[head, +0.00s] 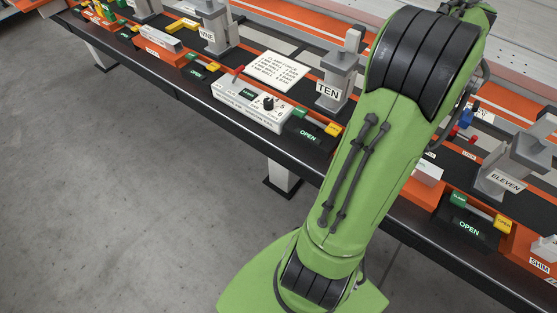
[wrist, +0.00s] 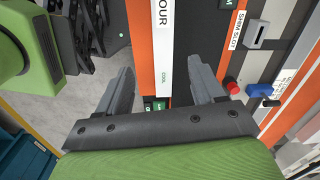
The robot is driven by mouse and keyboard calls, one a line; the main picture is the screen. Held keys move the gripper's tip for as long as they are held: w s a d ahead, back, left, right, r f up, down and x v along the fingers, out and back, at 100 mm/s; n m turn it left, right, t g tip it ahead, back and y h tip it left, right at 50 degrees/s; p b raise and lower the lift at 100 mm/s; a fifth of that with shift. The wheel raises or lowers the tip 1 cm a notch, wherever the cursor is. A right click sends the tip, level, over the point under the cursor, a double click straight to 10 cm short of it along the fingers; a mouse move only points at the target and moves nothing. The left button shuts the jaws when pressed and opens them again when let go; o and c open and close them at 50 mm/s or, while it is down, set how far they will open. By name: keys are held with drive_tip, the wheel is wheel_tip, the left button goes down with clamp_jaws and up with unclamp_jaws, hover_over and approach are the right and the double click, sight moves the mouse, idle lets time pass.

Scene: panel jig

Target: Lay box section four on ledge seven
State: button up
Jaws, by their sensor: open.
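My gripper (wrist: 161,78) is open, one finger to each side of the bar's lower end in the picture. I cannot tell how far above the bar the fingers are. No ledge marked seven shows in either view. My gripper is out of sight in the head view, where my arm hides part of the bench.
Along the bench stand grey fixtures marked NINE (head: 214,33), TEN (head: 336,84) and ELEVEN (head: 508,170). Near them are a white control box (head: 250,105), a printed sheet (head: 275,71) and black units reading OPEN (head: 466,226). A red knob (wrist: 232,87) and blue part (wrist: 260,91) lie right of my fingers.

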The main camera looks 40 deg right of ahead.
drive_tip(key=w+a+r+n+t, duration=0.2)
drive_tip(key=w+a+r+n, duration=0.3)
drive_tip(key=w+a+n, duration=0.6)
drive_tip(key=w+a+r+n+t, duration=0.1)
drive_tip(key=a+r+n, duration=0.1)
drive_tip(key=a+n, duration=1.1)
drive_tip(key=s+a+f+n+t, duration=0.1)
drive_tip(key=s+a+n, duration=0.1)
drive_tip(key=a, duration=0.5)
drive_tip(key=s+a+f+n+t, duration=0.1)
drive_tip(key=s+a+n, duration=0.2)
drive_tip(key=a+n, duration=0.2)
drive_tip(key=shift+s+a+f+n, duration=0.3)
drive_tip(key=shift+a+f, duration=0.1)
drive_tip(key=shift+a, duration=0.8)
drive_tip(key=shift+r, duration=0.1)
wheel_tip(320, 180, up, 10)
drive_tip(key=p, duration=1)
